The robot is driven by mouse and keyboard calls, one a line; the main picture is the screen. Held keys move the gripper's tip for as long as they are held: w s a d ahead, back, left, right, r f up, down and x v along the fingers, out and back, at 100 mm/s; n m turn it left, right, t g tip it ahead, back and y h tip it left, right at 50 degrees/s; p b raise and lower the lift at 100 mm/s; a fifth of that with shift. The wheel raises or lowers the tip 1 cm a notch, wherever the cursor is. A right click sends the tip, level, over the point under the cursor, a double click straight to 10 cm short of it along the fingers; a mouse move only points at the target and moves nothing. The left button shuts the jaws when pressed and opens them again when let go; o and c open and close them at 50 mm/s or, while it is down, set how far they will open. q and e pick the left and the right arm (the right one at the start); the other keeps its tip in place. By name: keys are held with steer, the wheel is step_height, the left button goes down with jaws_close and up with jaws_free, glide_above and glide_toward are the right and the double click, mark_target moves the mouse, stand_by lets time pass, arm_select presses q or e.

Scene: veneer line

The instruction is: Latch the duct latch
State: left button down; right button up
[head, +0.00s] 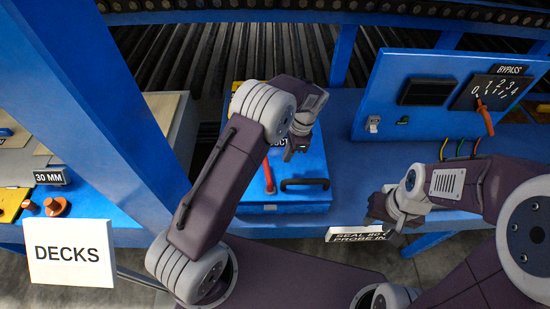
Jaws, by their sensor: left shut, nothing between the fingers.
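A blue duct box (312,160) sits on the blue bench in the middle of the head view, its label partly hidden behind my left arm. A red lever (268,175) stands on its left part, slightly tilted. A dark bar handle (305,184) is at its front right. I cannot tell which part is the latch or how it is set. My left gripper (289,154) is shut and empty, over the box, right of the red lever and behind the handle. It looks apart from both. My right gripper (378,212) is by the bench's front edge; its fingers are unclear.
A blue control panel (390,70) with a bypass dial (490,92) stands at the right. A seal/probe sign (357,236) is just below my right gripper. A blue post (100,100) and a DECKS sign (70,252) are at the left. Rollers (190,60) run behind.

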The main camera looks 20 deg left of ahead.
arm_select(q)
steer(key=shift+x, duration=0.85)
steer(key=a+p, duration=0.1)
steer(key=s+a+p, duration=0.1)
steer(key=shift+s+a+f, duration=0.1)
steer(key=shift+a, duration=0.15)
steer(key=shift+s+a+f, duration=0.2)
steer(key=shift+a+f, duration=0.1)
steer(key=shift+a, duration=0.3)
steer(key=shift+d, duration=0.15)
